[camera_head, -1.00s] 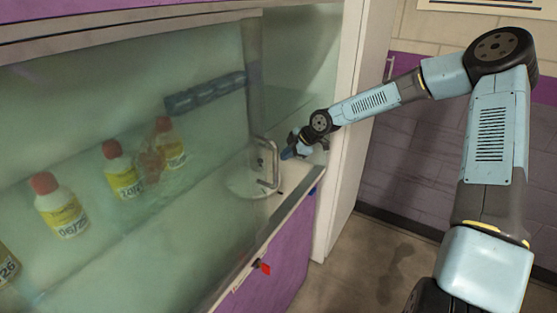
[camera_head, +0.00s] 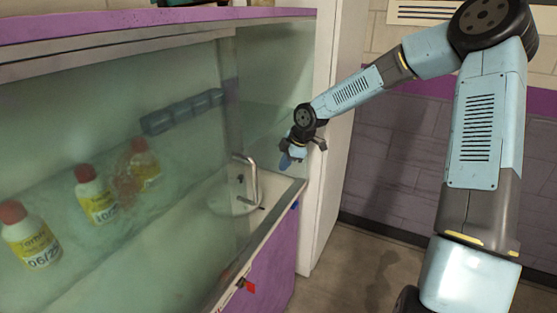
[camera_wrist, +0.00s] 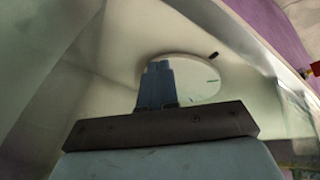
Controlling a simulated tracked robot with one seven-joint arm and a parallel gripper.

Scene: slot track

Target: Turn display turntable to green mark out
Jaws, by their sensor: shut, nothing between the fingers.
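The display turntable (camera_head: 222,206) is a pale round disc low in the right end of the glass-fronted cabinet. In the wrist view, the disc (camera_wrist: 200,88) shows beyond my fingers, with a black mark (camera_wrist: 213,55) near its rim and a small dark greenish mark (camera_wrist: 213,82) on its face. My fingers hide part of its left side. A bent metal bar (camera_head: 254,185) stands at the disc in the head view; I cannot tell what it is fixed to. My gripper (camera_head: 286,160) is shut and empty, right of the bar and apart from it. Its blue fingertips (camera_wrist: 158,66) are together.
Yellow-labelled bottles with red caps, such as this one (camera_head: 95,197), stand behind the glass at left. A dark blue row of objects (camera_head: 182,112) lies behind them. A white upright panel (camera_head: 335,130) borders the cabinet's right. Open floor (camera_head: 345,280) lies right of the cabinet.

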